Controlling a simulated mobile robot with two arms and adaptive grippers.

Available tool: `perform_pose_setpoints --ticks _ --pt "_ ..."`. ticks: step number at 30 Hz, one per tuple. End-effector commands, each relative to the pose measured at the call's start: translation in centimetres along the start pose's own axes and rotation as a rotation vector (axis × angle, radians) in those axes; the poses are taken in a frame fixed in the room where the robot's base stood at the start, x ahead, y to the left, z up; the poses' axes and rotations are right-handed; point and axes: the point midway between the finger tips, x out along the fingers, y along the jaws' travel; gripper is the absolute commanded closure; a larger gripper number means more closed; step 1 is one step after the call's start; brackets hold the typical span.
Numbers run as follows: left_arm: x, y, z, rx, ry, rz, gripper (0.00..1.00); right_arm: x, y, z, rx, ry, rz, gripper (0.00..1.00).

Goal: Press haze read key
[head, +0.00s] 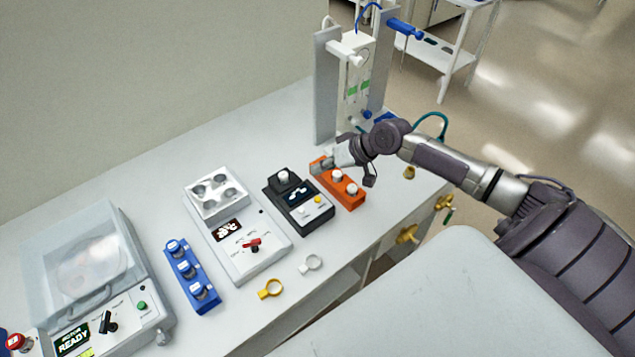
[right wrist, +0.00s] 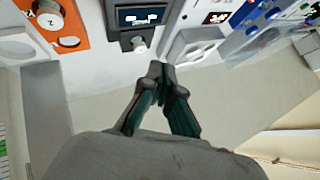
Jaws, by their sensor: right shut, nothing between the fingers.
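A small black meter (head: 302,205) with a lit display stands on the bench between a white device and an orange vial block. On its front panel are a pale key (head: 300,211) and a yellow key (head: 318,199); I cannot read which is the haze read key. A white-capped vial stands in its raised rear part. My right gripper (head: 325,163) is shut and empty, above the far end of the orange block, to the right of the meter. My left gripper is not in view.
The orange block (head: 350,201) with capped vials sits under and beside my gripper. A tall stand (head: 326,90) is behind it. To the left are a white device (head: 255,267), a blue vial block (head: 207,302) and a clear-lidded machine (head: 85,260). Two rings (head: 271,289) lie in front.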

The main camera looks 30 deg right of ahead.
Motion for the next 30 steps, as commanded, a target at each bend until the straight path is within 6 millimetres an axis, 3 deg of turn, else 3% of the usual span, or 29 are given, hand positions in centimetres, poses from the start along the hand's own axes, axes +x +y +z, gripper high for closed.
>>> perform_pose_setpoints --ticks 8,23,30 --pt "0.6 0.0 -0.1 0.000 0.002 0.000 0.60 0.5 0.3 0.4 -0.001 -0.001 0.000 1.00" --pt "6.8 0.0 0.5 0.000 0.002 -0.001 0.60 4.9 3.6 3.7 -0.002 -0.002 0.001 1.00" --pt "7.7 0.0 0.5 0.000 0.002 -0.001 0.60 6.2 4.4 4.6 0.000 -0.002 0.000 1.00"
